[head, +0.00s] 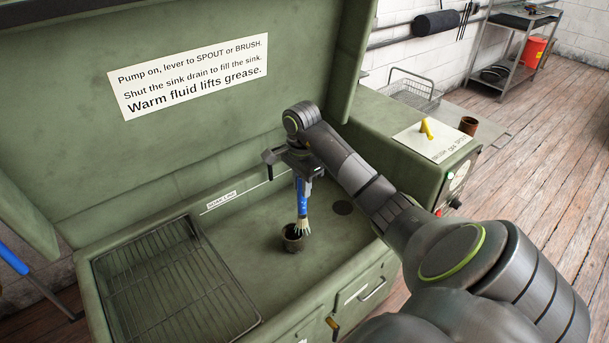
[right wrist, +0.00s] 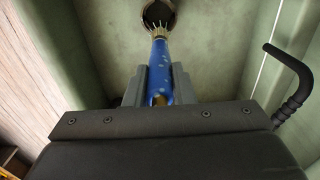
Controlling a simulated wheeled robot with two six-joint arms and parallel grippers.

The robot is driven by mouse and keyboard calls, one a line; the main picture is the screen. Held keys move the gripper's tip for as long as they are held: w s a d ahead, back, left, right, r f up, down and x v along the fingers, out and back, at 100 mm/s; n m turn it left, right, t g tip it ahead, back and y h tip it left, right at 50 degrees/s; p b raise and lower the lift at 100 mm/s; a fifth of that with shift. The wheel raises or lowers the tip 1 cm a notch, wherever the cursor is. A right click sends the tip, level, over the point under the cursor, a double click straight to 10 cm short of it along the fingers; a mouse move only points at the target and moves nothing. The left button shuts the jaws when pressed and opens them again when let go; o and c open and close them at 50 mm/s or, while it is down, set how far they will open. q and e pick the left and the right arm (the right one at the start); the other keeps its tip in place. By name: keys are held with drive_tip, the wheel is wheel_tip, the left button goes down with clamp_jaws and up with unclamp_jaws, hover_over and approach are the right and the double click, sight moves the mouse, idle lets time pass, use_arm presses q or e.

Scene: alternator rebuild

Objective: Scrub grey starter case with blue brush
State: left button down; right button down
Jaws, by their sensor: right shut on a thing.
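The blue brush (head: 302,202) hangs bristles down from my right gripper (head: 300,172), which is shut on its handle. In the right wrist view the brush (right wrist: 160,72) stands between the two fingers of my gripper (right wrist: 160,85). A small brown, open-topped cup-like case (head: 291,239) stands on the green sink floor, and the pale bristles are at its rim. Its dark opening also shows in the right wrist view (right wrist: 158,13). It looks brown rather than grey, so I cannot tell if it is the starter case. I cannot tell whether the bristles touch it. My left gripper is out of view.
A wire rack (head: 175,285) fills the left of the green sink (head: 250,262). A dark drain (head: 342,207) lies right of the case. A yellow lever (head: 427,129) and another brown cup (head: 468,125) are on the right ledge. The raised lid stands behind.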

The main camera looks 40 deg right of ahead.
drive_tip(key=shift+f+b, duration=0.4)
